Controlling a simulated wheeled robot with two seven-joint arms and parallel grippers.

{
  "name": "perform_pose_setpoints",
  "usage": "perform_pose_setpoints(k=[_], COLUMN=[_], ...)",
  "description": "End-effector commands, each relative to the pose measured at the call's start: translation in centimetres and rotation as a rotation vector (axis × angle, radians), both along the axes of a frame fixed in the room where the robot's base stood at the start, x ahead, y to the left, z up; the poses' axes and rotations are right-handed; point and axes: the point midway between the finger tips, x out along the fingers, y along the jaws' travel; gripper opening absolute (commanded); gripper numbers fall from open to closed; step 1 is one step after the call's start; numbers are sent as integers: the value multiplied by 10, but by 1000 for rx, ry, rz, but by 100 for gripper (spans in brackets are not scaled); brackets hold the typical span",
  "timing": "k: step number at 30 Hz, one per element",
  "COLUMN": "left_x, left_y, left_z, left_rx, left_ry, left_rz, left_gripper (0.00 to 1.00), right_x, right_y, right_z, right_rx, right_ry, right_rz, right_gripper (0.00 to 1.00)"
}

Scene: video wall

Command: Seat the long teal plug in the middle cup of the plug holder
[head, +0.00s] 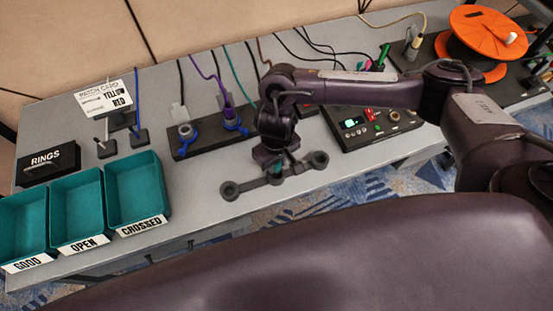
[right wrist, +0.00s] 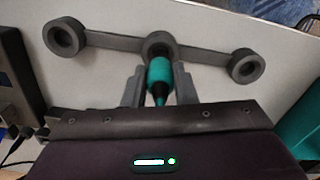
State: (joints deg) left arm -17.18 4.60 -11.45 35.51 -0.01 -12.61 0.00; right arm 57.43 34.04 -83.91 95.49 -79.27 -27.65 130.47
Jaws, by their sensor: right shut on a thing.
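The dark grey plug holder (head: 245,186) lies near the table's front edge, its three cups in a row on a bar. It also shows in the right wrist view (right wrist: 110,40), with the middle cup (right wrist: 153,45) straight ahead of my fingers. My right gripper (head: 276,167) is over the middle of the holder. In the right wrist view it is shut on the long teal plug (right wrist: 160,75). The plug's far end overlaps the middle cup; how deep it sits inside is hidden. My left gripper is not in view.
Teal bins (head: 137,188) labelled GOOD, OPEN and CROSSED stand at the left. Behind the holder is a dark block (head: 207,142) with plugs and cables. A control panel (head: 367,127) and an orange reel (head: 482,45) are at the right. Bare table lies left of the holder.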

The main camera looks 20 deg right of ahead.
Motion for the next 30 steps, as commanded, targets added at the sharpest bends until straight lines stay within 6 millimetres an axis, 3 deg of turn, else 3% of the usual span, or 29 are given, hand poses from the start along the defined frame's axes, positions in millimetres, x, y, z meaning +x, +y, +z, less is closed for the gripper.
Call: perform_pose_setpoints(k=[30], left_x=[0], left_y=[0], left_z=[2], left_rx=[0], left_ry=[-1], left_rz=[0], left_gripper=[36], right_x=[0], right_y=[1], right_z=[-10], right_rx=[1], right_ry=[-1], right_rz=[0], right_gripper=[2])
